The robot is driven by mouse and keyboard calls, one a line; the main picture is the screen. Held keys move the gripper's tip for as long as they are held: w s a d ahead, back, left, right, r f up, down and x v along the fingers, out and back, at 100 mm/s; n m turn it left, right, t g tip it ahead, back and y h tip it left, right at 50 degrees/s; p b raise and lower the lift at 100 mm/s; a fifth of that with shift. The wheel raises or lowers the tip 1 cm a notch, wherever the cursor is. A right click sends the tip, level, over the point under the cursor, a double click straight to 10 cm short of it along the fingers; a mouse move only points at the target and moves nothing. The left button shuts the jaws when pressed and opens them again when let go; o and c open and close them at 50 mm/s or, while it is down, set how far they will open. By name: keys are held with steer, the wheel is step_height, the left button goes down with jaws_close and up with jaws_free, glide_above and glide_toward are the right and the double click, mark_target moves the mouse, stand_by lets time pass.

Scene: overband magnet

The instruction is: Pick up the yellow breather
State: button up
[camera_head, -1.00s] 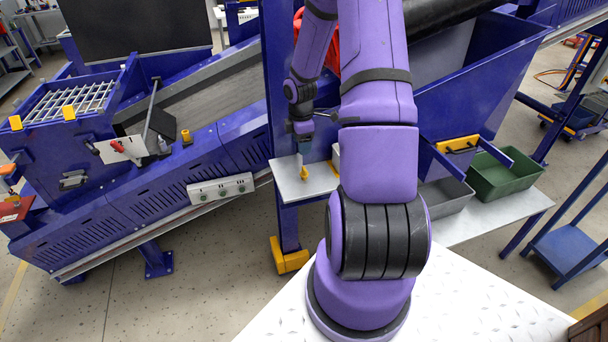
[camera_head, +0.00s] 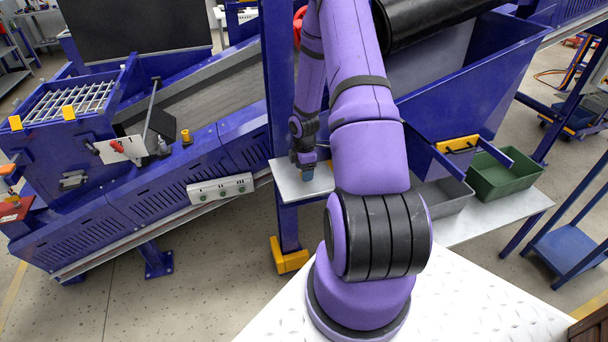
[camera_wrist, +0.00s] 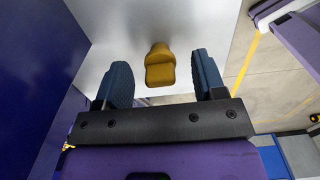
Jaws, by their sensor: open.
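The yellow breather (camera_wrist: 160,66) shows in the wrist view on a light grey shelf (camera_wrist: 203,22), between and a little beyond my fingertips. My gripper (camera_wrist: 160,78) is open, with one blue finger to each side of the breather and a gap on both sides. In the head view my gripper (camera_head: 307,172) is low over the small shelf (camera_head: 290,188), beside a blue post. The breather is hidden there behind the gripper. I cannot tell how far the fingers reach down around it.
A blue post (camera_head: 281,100) stands close to the left of the gripper, and a blue wall (camera_wrist: 30,80) fills the left of the wrist view. A grey bin (camera_head: 446,197) and a green bin (camera_head: 503,175) stand to the right. The conveyor with its control strip (camera_head: 220,188) lies left.

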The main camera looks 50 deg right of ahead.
steer(key=shift+f, duration=0.75)
steer(key=shift+c, duration=0.2)
steer(key=c, duration=1)
steer(key=shift+r, duration=0.15)
